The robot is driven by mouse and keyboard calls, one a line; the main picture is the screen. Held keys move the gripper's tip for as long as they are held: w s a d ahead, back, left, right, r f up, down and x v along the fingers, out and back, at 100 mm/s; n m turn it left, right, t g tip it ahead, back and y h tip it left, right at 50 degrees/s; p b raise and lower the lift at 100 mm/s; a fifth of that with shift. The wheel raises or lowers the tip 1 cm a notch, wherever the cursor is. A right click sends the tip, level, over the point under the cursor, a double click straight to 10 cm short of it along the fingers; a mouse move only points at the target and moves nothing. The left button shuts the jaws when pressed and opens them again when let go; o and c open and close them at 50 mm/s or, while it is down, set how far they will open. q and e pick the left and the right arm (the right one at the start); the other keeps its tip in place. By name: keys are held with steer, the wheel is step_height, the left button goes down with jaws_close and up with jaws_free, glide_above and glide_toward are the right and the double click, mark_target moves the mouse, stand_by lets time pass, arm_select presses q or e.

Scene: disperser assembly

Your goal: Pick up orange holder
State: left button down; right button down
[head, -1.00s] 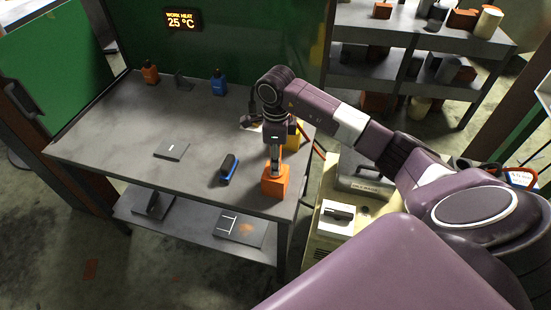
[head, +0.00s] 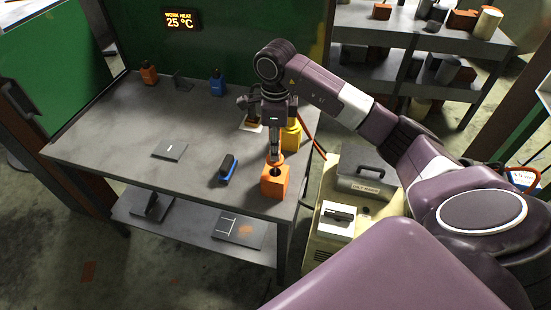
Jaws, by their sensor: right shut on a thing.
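My right gripper (head: 275,156) reaches down over the near right part of the grey workbench (head: 120,140). The gripper's fingers partly hide this piece. A dark opening shows in the top of the block, below the held piece. Whether the two still touch is hard to tell. My left gripper is not in view.
A blue-and-black tool (head: 228,169) lies left of the block. A dark flat plate (head: 170,151) lies farther left. Orange (head: 149,74) and blue (head: 218,84) bottles stand at the back. A yellow object (head: 292,136) stands behind the gripper. A grey case (head: 367,176) is right of the bench.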

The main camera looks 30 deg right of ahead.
step_height(320, 180, up, 14)
steer(key=shift+f, duration=0.1)
steer(key=shift+r, duration=0.45)
steer(key=shift+w, duration=0.1)
stand_by(0.6)
